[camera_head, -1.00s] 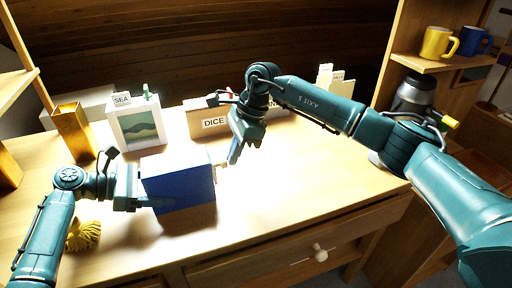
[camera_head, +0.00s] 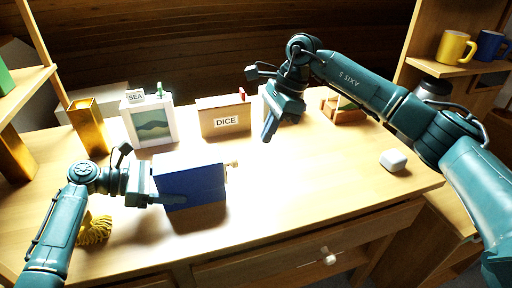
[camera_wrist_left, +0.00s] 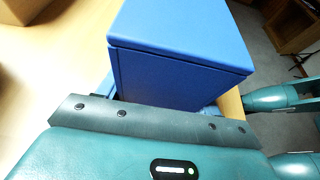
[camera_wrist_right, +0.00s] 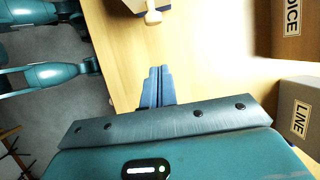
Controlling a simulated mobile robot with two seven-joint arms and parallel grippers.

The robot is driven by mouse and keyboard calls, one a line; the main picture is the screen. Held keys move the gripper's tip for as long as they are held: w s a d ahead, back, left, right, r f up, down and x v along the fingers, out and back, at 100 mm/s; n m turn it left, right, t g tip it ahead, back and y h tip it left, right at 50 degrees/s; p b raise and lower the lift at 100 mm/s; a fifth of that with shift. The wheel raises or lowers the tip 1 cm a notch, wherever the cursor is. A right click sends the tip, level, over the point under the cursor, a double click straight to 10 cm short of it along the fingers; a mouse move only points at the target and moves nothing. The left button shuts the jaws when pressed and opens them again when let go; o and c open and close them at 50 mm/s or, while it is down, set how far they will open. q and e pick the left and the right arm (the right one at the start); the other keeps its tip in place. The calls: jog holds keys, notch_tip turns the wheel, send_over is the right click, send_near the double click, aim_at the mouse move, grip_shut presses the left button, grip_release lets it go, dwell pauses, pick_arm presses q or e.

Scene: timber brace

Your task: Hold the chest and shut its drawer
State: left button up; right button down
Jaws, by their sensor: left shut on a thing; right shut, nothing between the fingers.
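The blue chest (camera_head: 195,187) stands on the desk at left centre; it also fills the upper middle of the left wrist view (camera_wrist_left: 175,75). Its pale drawer front with a cream knob (camera_head: 232,164) faces right. Only a narrow pale strip shows beyond the blue body; I cannot tell whether a small gap is left. The knob also shows at the top of the right wrist view (camera_wrist_right: 152,18). My left gripper (camera_head: 156,188) is shut on the chest's left side, its fingertips mostly hidden. My right gripper (camera_head: 268,131) is shut and empty, apart from the knob, up and to the right.
A DICE box (camera_head: 224,117), a SEA box (camera_head: 149,125) and a gold container (camera_head: 90,128) stand along the back. A LINE box (camera_wrist_right: 302,122) is close to my right gripper. The desk front right of the chest is clear.

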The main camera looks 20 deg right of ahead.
jog(key=shift+v, duration=2.2)
jog(key=shift+d, duration=0.1)
pick_arm(q)
jog(key=o, duration=1.2)
